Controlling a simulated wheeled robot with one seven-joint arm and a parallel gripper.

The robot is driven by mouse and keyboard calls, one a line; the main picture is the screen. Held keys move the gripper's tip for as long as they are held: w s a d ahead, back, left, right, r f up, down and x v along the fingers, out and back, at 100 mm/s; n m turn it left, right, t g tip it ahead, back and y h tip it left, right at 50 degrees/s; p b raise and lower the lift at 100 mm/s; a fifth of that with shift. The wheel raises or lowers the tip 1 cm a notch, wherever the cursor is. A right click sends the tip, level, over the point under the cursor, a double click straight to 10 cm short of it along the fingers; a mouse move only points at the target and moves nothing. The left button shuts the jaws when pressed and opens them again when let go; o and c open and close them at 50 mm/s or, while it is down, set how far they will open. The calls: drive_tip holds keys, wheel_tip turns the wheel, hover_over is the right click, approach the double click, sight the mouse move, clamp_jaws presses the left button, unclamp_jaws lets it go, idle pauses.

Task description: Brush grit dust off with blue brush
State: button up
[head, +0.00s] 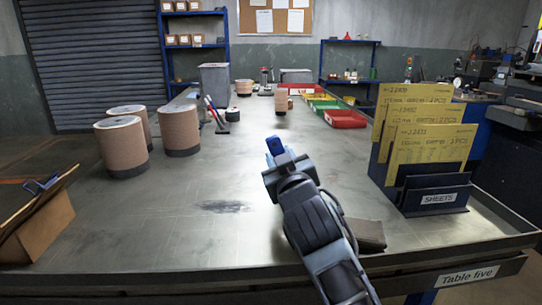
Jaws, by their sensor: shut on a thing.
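The grit dust (226,207) is a dark smudge on the grey metal table top (150,225), left of my gripper and nearer the front edge. My gripper (277,160) is over the middle of the table, seen from behind. It is shut on the blue brush (275,145); only a small blue part shows beyond the fingers. The bristles are hidden, and I cannot tell whether the brush touches the table.
Several brown rolls (121,147) stand at the left. A sheet holder with yellow cards (432,198) stands at the right, a dark folded cloth (368,235) beside my arm. Red trays (345,119) lie at the back; an open carton (38,228) is front left. The table around the dust is clear.

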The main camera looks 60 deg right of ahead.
drive_tip(key=s+d, duration=0.1)
drive_tip(key=s+d+p, duration=0.1)
drive_tip(key=s, duration=0.1)
drive_tip(key=shift+d, duration=0.1)
idle(0.4)
drive_tip(key=shift+p, duration=0.3)
drive_tip(key=shift+r+p, duration=2.6)
drive_tip(key=shift+r, duration=0.35)
wheel_tip(320, 180, up, 3)
drive_tip(key=p, duration=0.2)
drive_tip(key=shift+p, duration=0.4)
